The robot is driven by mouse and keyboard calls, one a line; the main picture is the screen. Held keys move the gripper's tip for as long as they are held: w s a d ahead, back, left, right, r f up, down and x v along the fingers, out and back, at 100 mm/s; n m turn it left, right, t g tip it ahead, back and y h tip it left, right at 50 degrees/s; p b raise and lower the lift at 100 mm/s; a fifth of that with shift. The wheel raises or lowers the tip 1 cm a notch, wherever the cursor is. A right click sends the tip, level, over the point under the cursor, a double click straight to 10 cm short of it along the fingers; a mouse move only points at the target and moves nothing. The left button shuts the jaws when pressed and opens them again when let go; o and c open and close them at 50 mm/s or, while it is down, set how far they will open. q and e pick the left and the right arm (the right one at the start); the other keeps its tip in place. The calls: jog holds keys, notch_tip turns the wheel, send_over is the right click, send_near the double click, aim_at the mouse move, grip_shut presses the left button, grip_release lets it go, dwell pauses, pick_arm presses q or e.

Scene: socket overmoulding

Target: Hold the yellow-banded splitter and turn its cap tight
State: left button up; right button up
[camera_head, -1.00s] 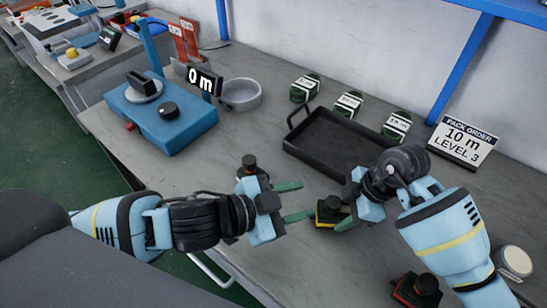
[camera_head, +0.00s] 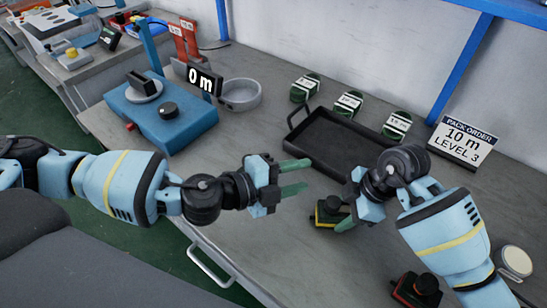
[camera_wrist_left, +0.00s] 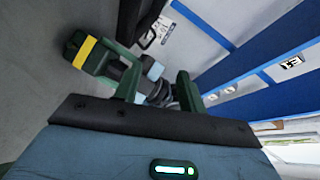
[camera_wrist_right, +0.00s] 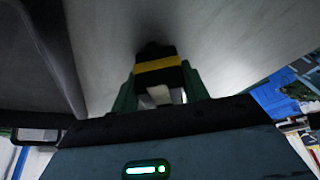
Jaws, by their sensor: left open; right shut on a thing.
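The yellow-banded splitter (camera_head: 324,214) is a dark block with a black cap (camera_head: 332,203) on top, on the bench in front of the black tray. My right gripper (camera_head: 341,212) is shut on it. In the right wrist view the splitter (camera_wrist_right: 158,68) sits between the green fingers, its yellow band facing the camera. My left gripper (camera_head: 298,177) is open and empty, up and left of the splitter, its fingers pointing right. The left wrist view shows the splitter (camera_wrist_left: 92,54) beyond the left finger, outside the open jaws.
The black tray (camera_head: 340,143) lies behind both grippers. Several green-and-white items (camera_head: 349,103) stand behind it, with a pack order sign (camera_head: 462,142) at right. A red-edged splitter (camera_head: 416,290) sits near the front. A blue machine (camera_head: 160,117) stands at left.

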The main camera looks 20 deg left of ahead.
pick_arm(q)
jog(key=w+a+m, duration=0.3)
jog(key=a+m, duration=0.3)
jog(key=m, duration=0.1)
jog(key=shift+w+f+m+g, duration=0.15)
jog(key=shift+f+m+g, duration=0.15)
jog(key=shift+f, duration=0.05)
pick_arm(e)
jog(key=o, duration=1.1)
jog(key=shift+r, duration=0.1)
jog(key=v, duration=1.2)
pick_arm(q)
jog(key=shift+a, duration=0.1)
